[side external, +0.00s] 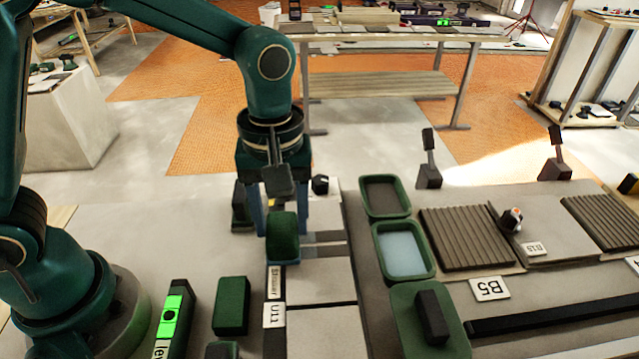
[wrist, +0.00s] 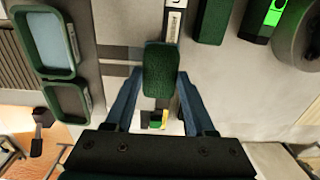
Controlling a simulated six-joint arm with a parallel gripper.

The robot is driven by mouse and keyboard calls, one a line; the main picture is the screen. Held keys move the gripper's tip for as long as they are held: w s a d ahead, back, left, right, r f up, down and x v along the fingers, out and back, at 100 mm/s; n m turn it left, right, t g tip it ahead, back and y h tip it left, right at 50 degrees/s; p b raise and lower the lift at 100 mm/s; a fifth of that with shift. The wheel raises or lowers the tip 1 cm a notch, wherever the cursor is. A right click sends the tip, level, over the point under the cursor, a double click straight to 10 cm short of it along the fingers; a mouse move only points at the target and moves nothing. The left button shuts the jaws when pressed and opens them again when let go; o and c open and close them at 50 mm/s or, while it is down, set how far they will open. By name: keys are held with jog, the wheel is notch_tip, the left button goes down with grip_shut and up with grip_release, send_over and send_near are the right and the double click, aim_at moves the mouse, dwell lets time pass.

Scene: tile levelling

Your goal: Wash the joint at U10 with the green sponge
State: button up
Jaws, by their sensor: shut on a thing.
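My gripper (side external: 281,205) points down over the pale tiles, its blue fingers on either side of the green sponge (side external: 283,243). In the wrist view the sponge (wrist: 160,72) sits between the two fingertips. The sponge is at or just above the tile surface; I cannot tell whether it touches. Dark joint bands (side external: 325,238) cross the tiles right of the sponge and also show in the wrist view (wrist: 117,53). A U11 label (side external: 274,315) lies nearer the camera. No U10 label is readable.
A green tray with pale blue water (side external: 427,274) and a tray with a dark inside (side external: 384,183) stand to the right. A green block (side external: 231,305) and a level with a lit green face (side external: 171,312) lie nearer the camera. Ribbed tiles (side external: 465,238) lie further right.

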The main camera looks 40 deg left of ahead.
notch_tip(320, 180, up, 6)
jog(key=shift+w+d+r, duration=0.1)
jog(key=shift+w, duration=0.05)
jog(key=shift+r, duration=0.6)
jog(key=shift+r, duration=0.1)
jog(key=shift+w+r, duration=0.1)
jog(key=shift+r, duration=0.1)
jog(key=shift+w+d+f, duration=0.45)
jog(key=shift+d+f, duration=0.1)
jog(key=shift+f, duration=0.7)
jog(key=shift+w+d+f, duration=0.5)
jog(key=shift+f, duration=0.75)
jog(key=shift+w+d+f, duration=0.45)
jog(key=shift+d+f, duration=0.1)
jog(key=shift+f, duration=0.7)
jog(key=shift+f, duration=0.5)
jog(key=shift+w, duration=0.1)
